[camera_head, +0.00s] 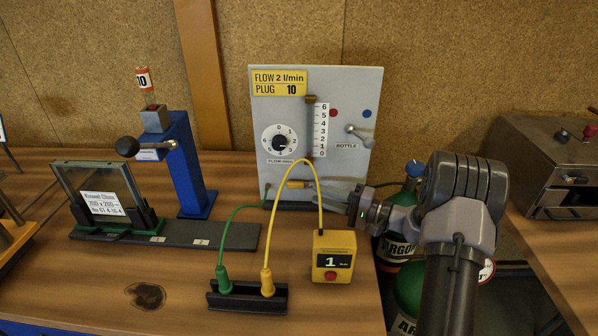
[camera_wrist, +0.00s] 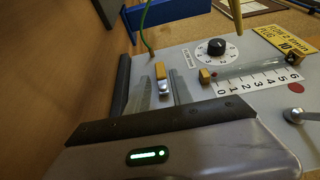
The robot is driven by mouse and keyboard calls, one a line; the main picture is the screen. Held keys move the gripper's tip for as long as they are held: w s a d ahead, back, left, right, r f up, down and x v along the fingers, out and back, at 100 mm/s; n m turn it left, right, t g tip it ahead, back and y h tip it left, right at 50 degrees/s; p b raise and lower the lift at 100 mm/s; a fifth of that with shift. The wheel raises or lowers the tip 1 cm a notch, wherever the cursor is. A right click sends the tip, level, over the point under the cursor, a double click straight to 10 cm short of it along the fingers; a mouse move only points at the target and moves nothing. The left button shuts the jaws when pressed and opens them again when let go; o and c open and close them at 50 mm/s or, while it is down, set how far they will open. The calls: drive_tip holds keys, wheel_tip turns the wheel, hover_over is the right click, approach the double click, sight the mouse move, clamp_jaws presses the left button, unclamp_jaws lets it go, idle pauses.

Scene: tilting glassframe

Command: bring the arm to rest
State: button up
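My arm comes in from the lower right in the head view. My gripper (camera_head: 326,191) is in front of the lower part of the grey flow panel (camera_head: 350,90). In the wrist view the two grey fingers of my gripper (camera_wrist: 163,93) are spread, with a gap between them. A small yellow fitting (camera_wrist: 160,71) with a pale ring shows in line with that gap. It also shows in the head view (camera_head: 299,184), just left of the fingertips. Nothing is clearly held. Whether a finger touches the fitting or panel cannot be told.
A yellow box (camera_head: 333,258) and a black holder (camera_head: 248,297) with green and yellow plugs stand in front of the panel. Gas bottles (camera_head: 398,250) stand beside my arm. A glass frame (camera_head: 100,190) and blue stand (camera_head: 186,165) are left.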

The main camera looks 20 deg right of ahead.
drive_tip(key=s+a+r+n+g+h, duration=0.1)
drive_tip(key=s+a+r+g, duration=0.25)
drive_tip(key=a, duration=0.25)
drive_tip(key=s+a+r+n+g, duration=0.2)
drive_tip(key=s+a, duration=0.2)
drive_tip(key=a, duration=0.2)
drive_tip(key=s+a+r+n+g+h, duration=0.1)
drive_tip(key=s+a+r+g, duration=0.2)
drive_tip(key=s+a, duration=0.15)
drive_tip(key=s+a+r+t+h, duration=0.1)
drive_tip(key=s+h, duration=0.7)
drive_tip(key=s, duration=1.1)
drive_tip(key=shift+s+a+r+n+h, duration=0.15)
drive_tip(key=shift+s+r+n+h, duration=0.15)
drive_tip(key=shift+r+h, duration=0.1)
drive_tip(key=shift+t, duration=0.25)
